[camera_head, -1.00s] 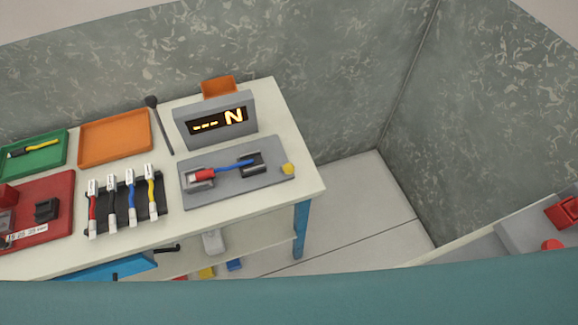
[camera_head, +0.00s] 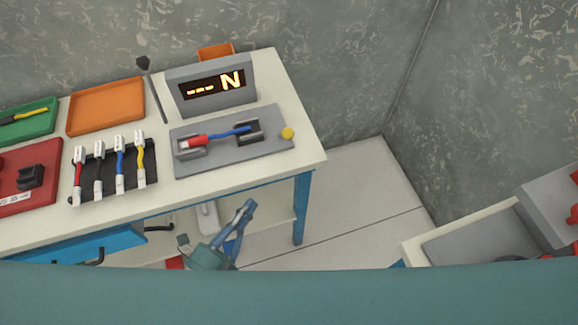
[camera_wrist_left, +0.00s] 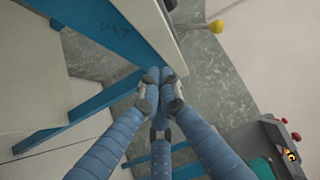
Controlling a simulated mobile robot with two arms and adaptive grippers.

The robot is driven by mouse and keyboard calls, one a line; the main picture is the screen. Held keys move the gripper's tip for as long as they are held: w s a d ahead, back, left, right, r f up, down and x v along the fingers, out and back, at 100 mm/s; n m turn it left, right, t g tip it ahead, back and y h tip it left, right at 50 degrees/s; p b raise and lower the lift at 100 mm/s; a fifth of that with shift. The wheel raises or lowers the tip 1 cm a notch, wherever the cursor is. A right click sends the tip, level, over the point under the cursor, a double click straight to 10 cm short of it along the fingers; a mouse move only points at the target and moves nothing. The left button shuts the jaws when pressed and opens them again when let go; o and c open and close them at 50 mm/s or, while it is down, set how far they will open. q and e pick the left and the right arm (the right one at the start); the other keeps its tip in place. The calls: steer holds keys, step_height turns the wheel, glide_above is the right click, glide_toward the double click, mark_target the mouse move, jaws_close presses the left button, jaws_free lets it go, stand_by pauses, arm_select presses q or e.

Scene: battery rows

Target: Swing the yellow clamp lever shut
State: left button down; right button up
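The clamp lever shows as a yellow round knob (camera_head: 287,133) at the right end of the grey test plate (camera_head: 225,159). The knob also shows in the left wrist view (camera_wrist_left: 217,26), sticking out past the table edge. My left gripper (camera_head: 247,208) is below the table's front edge, apart from the knob. In the left wrist view its blue fingers (camera_wrist_left: 165,76) are together with nothing seen between them. My right gripper is not in view.
The white table (camera_head: 290,84) has blue legs. A display (camera_head: 211,85) stands behind the plate, and an orange tray (camera_head: 105,105) and a rack of several cables (camera_head: 112,171) are to its left. Floor (camera_head: 355,195) is open to the right. A grey bench with red parts (camera_head: 490,230) stands beyond.

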mark_target(284, 135)
arm_select(q)
steer(key=s+d+r+m+h, duration=0.3)
steer(key=r+m, duration=0.3)
steer(key=r, duration=0.2)
steer(key=shift+d+h+b, duration=0.2)
steer(key=shift+h+b, duration=0.25)
steer(key=shift+h, duration=0.25)
steer(key=w+a+p+x, duration=0.1)
steer(key=p+x, duration=0.3)
steer(key=x, duration=0.9)
steer(key=shift+w+a+r, duration=0.15)
steer(key=shift+w+a, duration=0.1)
steer(key=shift+a, duration=0.3)
